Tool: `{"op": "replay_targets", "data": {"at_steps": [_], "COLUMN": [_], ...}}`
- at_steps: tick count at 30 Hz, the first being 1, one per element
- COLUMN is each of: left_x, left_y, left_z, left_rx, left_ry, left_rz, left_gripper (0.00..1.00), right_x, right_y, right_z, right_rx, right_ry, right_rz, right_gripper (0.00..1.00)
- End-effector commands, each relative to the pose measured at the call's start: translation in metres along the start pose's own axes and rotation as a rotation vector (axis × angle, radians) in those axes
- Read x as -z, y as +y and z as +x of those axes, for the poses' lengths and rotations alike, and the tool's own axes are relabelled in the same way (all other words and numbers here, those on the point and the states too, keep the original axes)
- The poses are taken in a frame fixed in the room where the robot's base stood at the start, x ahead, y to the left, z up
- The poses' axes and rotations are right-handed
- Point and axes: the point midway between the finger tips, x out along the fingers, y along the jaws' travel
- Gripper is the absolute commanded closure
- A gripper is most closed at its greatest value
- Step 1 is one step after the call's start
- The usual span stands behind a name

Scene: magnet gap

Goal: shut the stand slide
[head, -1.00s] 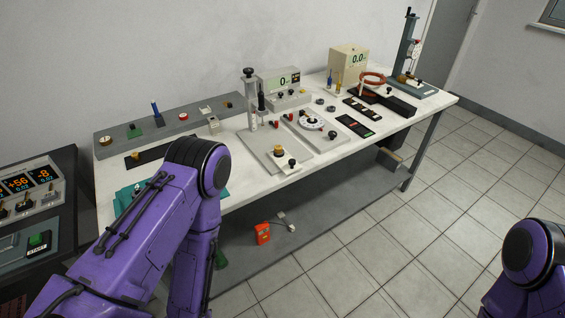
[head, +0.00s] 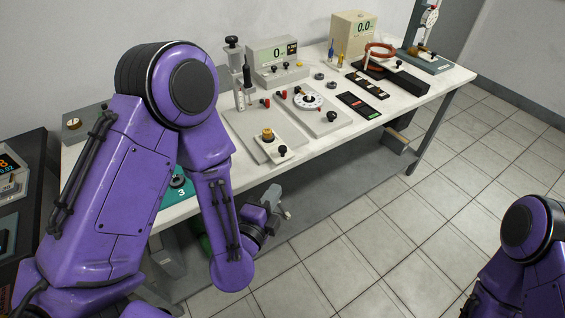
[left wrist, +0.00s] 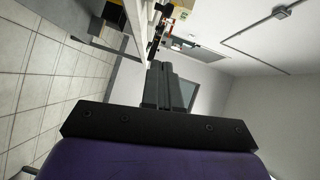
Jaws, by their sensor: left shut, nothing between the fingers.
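A grey stand (head: 249,124) with a flat base and an upright column topped by a black knob sits near the middle of the table. A small plate with a brass piece (head: 267,134) and a black knob (head: 282,151) lies at its front edge. I cannot tell how far any slide on it is open. My left gripper (head: 276,196) is low in front of the table's front edge, apart from the stand. In the left wrist view its fingers (left wrist: 163,84) are together and empty. My right gripper is out of view.
A dial plate (head: 308,98), a display box (head: 280,55) and a dark tray (head: 362,105) stand right of the stand. A taller stand with a gauge (head: 428,22) is at the far right end. A teal block (head: 177,190) is partly hidden by my left arm. Floor in front is clear.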

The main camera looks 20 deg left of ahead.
Motion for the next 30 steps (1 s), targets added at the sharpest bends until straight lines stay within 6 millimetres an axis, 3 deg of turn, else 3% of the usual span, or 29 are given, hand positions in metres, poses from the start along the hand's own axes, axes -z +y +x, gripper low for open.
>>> {"op": "replay_targets", "data": {"at_steps": [7, 9, 18, 24, 30], "left_x": [-0.001, 0.001, -0.002, -0.023, -0.028], "left_y": [0.000, -0.008, -0.008, -0.007, -0.006], "left_z": [0.027, 0.041, 0.105, 0.124, 0.129], "left_rx": [0.021, 0.016, 0.013, 0.013, 0.013], "left_ry": [-0.005, -0.004, -0.005, -0.002, 0.001], "left_rz": [0.023, 0.024, 0.027, 0.028, 0.030], "left_gripper": [1.00, 1.00, 1.00, 1.00, 1.00], "right_x": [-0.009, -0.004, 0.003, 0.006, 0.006], "right_y": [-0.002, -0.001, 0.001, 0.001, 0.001], "right_z": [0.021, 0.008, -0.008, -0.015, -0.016], "right_rx": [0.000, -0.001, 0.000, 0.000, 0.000], "right_ry": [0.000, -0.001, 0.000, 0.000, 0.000], "right_rz": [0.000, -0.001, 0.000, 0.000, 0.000], "right_gripper": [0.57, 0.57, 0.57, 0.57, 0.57]}}
